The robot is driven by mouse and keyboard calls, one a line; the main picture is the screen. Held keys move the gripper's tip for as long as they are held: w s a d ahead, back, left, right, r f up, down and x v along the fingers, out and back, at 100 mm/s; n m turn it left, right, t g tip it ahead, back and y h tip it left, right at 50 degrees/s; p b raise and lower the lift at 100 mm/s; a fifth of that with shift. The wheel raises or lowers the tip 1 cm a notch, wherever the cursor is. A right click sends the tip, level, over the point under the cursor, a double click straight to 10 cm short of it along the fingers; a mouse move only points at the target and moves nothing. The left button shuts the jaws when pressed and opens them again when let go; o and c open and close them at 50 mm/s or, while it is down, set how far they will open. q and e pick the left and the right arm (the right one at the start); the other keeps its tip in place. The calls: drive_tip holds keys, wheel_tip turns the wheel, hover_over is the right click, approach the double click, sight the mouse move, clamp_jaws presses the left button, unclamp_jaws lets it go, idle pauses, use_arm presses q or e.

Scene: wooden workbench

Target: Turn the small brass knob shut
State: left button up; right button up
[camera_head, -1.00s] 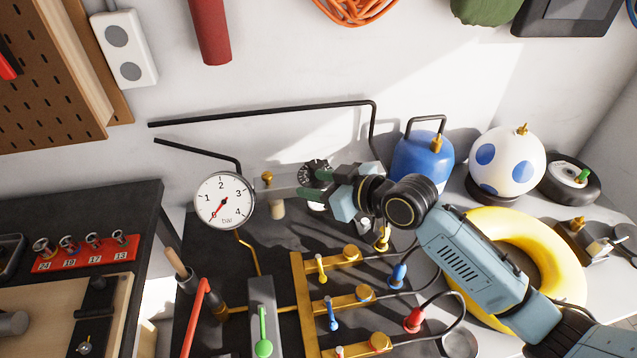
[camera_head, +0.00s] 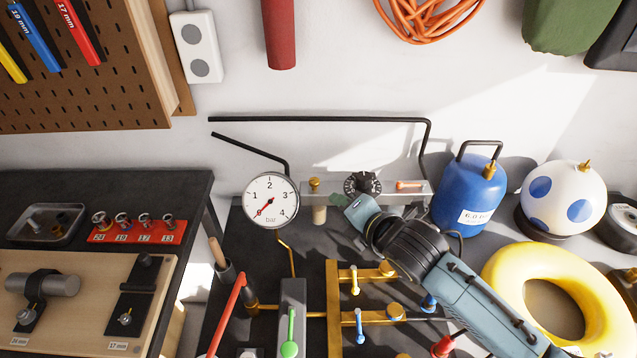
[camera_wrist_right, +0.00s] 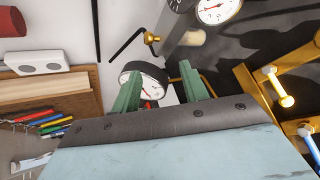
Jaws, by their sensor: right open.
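The small brass knob (camera_head: 314,185) sits on the left end of a grey block (camera_head: 335,188) on the wall side of the bench. It also shows in the right wrist view (camera_wrist_right: 151,38), above the fingertips. My right gripper (camera_head: 352,202) is below the black dial (camera_head: 362,185), to the right of the knob and apart from it. In the right wrist view its green fingers (camera_wrist_right: 160,80) are spread with nothing held between them. The round pressure gauge (camera_head: 270,200) stands left of the knob, its red needle pointing to lower left. My left gripper is not in view.
A tan cylinder (camera_head: 319,214) hangs under the knob. An orange lever (camera_head: 409,185) is on the block's right end. Brass valves with coloured levers (camera_head: 361,325) fill the front. A blue tank (camera_head: 468,195) and yellow ring (camera_head: 500,262) stand right.

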sight(316, 183)
drive_tip(key=w+a+f+n, duration=0.1)
drive_tip(key=w+a+n, duration=0.1)
drive_tip(key=w+n, duration=0.1)
drive_tip(key=w+a+f+n+t+h, duration=0.1)
drive_tip(key=w+n, duration=0.3)
drive_tip(key=w+a+f+n, duration=0.1)
drive_tip(key=w+a+n, duration=0.1)
drive_tip(key=w+n, duration=0.1)
drive_tip(key=shift+w+a+f+n+t+b, duration=0.3)
drive_tip(key=shift+n+b, duration=0.1)
drive_tip(key=shift+n, duration=0.4)
